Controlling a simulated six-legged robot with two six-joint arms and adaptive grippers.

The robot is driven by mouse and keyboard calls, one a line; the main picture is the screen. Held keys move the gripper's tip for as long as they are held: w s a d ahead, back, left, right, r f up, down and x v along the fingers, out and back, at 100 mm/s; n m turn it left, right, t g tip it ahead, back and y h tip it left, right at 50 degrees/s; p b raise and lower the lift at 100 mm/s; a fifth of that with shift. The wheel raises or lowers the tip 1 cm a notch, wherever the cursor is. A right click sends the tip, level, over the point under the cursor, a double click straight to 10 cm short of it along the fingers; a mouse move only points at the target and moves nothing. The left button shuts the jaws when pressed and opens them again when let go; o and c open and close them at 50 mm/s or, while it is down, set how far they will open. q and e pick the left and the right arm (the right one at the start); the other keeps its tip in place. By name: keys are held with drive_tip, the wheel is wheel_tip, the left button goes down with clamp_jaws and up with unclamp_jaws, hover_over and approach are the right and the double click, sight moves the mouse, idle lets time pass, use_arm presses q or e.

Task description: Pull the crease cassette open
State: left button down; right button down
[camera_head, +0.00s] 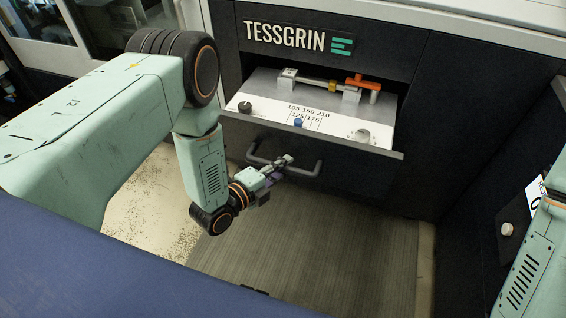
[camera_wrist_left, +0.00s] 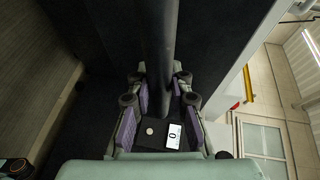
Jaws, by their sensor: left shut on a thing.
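The crease cassette (camera_head: 262,98) is a drawer with a pale metal top that stands out of the dark machine front under the TESSGRIN sign. Its top carries printed numbers, a black knob, a blue knob and an orange-handled part. Its dark bar handle (camera_head: 306,170) is on the front below the top plate. My left gripper (camera_head: 284,162) is shut on the handle, reaching it from the left. In the left wrist view the dark handle bar (camera_wrist_left: 159,50) runs between the purple-padded fingers. My right gripper is out of view; only part of that arm shows at the right edge.
The dark machine body (camera_head: 460,130) surrounds the cassette. A ribbed floor mat (camera_head: 320,250) lies below with free room above it. A pale round knob (camera_head: 506,229) and a small white label sit at the right, near my right arm.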

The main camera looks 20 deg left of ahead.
use_arm(q)
drive_tip(key=shift+s, duration=0.25)
idle(0.4)
drive_tip(key=c, duration=1.2)
unclamp_jaws()
drive_tip(key=v, duration=1.2)
